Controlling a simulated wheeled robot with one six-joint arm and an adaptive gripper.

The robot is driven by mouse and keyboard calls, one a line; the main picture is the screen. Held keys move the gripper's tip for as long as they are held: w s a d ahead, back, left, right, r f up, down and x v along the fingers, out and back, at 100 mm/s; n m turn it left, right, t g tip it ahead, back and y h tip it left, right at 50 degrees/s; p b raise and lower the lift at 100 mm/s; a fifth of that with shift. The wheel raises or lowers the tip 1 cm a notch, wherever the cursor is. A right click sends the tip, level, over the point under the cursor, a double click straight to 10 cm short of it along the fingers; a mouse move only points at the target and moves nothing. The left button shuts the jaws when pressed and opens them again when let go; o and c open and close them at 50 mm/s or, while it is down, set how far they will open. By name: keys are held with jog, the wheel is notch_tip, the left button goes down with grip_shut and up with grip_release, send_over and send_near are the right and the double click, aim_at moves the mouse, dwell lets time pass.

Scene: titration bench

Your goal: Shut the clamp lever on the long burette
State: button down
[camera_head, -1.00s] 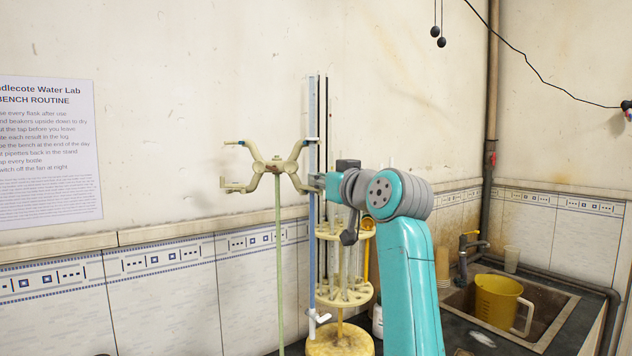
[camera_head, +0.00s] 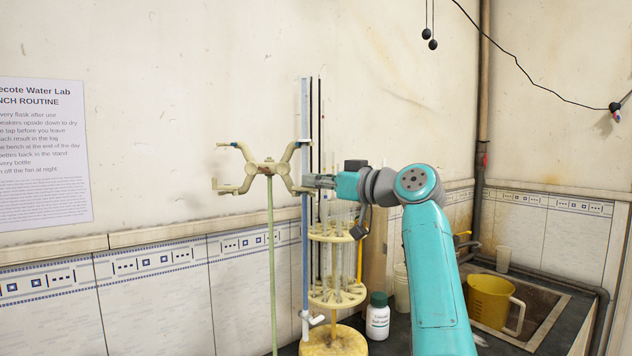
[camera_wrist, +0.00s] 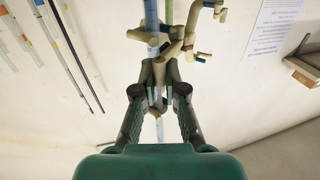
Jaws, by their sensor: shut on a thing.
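The long burette (camera_head: 305,240) stands upright as a thin blue-white tube on the right side of a cream double clamp (camera_head: 268,168). The clamp sits on a pale green rod (camera_head: 273,260). My gripper (camera_head: 308,182) is at the burette, by the lower right clamp jaw. In the wrist view my gripper (camera_wrist: 160,68) has its two dark fingers drawn together at the clamp (camera_wrist: 140,36), with the burette (camera_wrist: 152,14) running past the fingertips. It is shut on the clamp lever there; the fingers hide most of the lever, so its angle is unclear.
A cream pipette stand (camera_head: 337,296) with several glass tubes stands close behind, right of the burette. A white bottle with a green cap (camera_head: 378,318) is near my arm. A yellow jug (camera_head: 488,300) stands in the sink at right. The clamp's left side is empty.

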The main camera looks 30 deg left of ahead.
jog(key=shift+f, duration=0.1)
jog(key=c, duration=1.2)
grip_release()
jog(key=shift+a, duration=0.1)
jog(key=d, duration=0.4)
jog(key=s+d, duration=0.1)
jog(key=d, duration=0.7)
jog(key=shift+s, duration=0.3)
